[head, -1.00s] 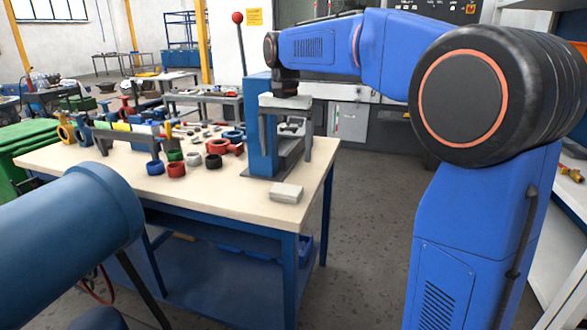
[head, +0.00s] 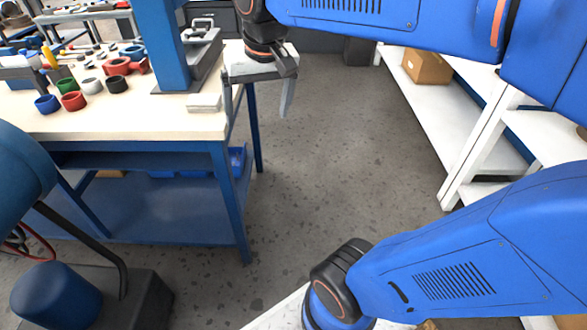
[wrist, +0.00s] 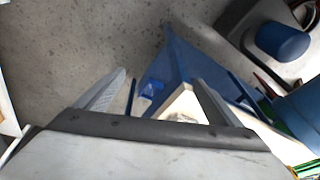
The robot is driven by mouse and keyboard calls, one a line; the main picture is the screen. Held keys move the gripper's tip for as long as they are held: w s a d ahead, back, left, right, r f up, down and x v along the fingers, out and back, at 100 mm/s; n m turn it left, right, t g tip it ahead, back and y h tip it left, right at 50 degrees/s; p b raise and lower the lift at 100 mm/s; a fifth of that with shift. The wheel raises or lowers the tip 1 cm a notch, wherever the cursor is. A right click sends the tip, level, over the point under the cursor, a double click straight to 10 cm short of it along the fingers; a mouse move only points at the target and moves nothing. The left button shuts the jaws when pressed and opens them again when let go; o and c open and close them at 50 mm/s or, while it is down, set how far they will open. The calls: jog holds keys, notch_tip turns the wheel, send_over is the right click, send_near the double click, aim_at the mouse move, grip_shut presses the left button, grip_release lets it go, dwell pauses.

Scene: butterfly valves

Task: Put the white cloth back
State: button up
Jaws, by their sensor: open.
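The white cloth (head: 204,103) lies as a small flat folded pad on the wooden tabletop, near its front right corner. In the wrist view a pale patch on the table corner may be the cloth, but it is too blurred to tell. My gripper (head: 258,112) is open and empty, with its fingers pointing down. In the head view it appears just right of the cloth, at the table's right edge and apart from the cloth. Both fingers also show in the wrist view (wrist: 160,78), with floor and the table corner beyond them.
The workbench (head: 120,122) carries a blue press column (head: 166,45) behind the cloth, and red (head: 73,101), blue, green and black rings to the left. White shelving (head: 430,105) with a cardboard box (head: 427,66) stands at right. The grey floor (head: 330,130) between is clear.

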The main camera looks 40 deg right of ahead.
jog(key=s+d+f+n+t, duration=0.1)
jog(key=s+f+n, duration=0.1)
jog(key=s+f, duration=0.8)
jog(key=shift+s+d+f+n+t, duration=0.2)
jog(key=shift+s+d+n+t, duration=0.15)
jog(key=shift+s, duration=0.3)
dwell(0.4)
